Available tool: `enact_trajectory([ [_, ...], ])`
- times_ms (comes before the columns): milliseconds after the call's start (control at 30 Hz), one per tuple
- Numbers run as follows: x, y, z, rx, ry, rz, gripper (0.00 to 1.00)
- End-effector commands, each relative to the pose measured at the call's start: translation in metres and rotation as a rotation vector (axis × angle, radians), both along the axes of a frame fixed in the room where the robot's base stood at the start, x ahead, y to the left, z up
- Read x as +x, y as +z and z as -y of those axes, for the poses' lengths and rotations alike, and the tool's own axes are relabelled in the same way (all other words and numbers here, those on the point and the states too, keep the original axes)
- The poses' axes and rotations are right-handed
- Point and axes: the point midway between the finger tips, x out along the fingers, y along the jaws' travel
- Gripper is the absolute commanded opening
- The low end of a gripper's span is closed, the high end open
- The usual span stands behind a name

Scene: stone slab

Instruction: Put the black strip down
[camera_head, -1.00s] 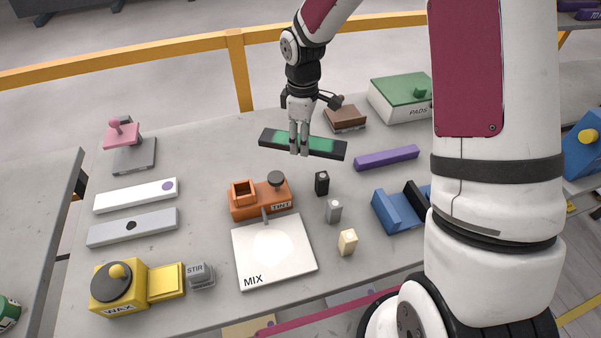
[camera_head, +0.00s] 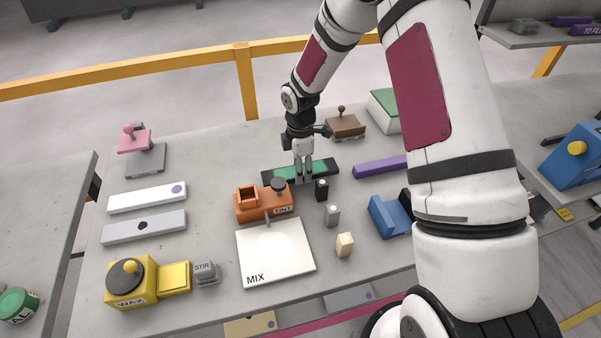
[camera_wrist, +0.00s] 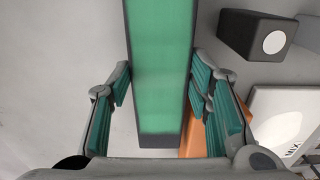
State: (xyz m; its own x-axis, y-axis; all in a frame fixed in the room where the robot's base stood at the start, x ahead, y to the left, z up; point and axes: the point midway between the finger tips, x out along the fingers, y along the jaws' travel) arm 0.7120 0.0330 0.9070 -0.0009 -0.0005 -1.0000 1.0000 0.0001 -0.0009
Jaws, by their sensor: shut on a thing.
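The black strip (camera_head: 323,167), with a green top face, lies level behind the orange TINT holder in the head view. My gripper (camera_head: 303,179) points down and is shut on it near its middle. In the wrist view the strip (camera_wrist: 160,65) runs lengthwise between the two fingers (camera_wrist: 163,95). The strip is at or very close to the grey stone slab (camera_head: 205,160); I cannot tell whether its underside touches.
The orange TINT holder (camera_head: 258,207) is close in front of the strip, with a small black block (camera_head: 321,192) at its front right. A purple bar (camera_head: 380,166) lies to the right and a brown stamp box (camera_head: 345,126) behind. The slab left of the strip is clear.

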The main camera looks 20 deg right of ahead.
Motion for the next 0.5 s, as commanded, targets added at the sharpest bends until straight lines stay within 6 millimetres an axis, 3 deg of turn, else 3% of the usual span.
enact_trajectory([
  [167, 0.0, -0.02, 0.0, 0.0, 0.001, 0.0, 0.01],
  [500, 0.001, -0.023, 0.0, 0.0, 0.0, 0.002, 0.01],
])
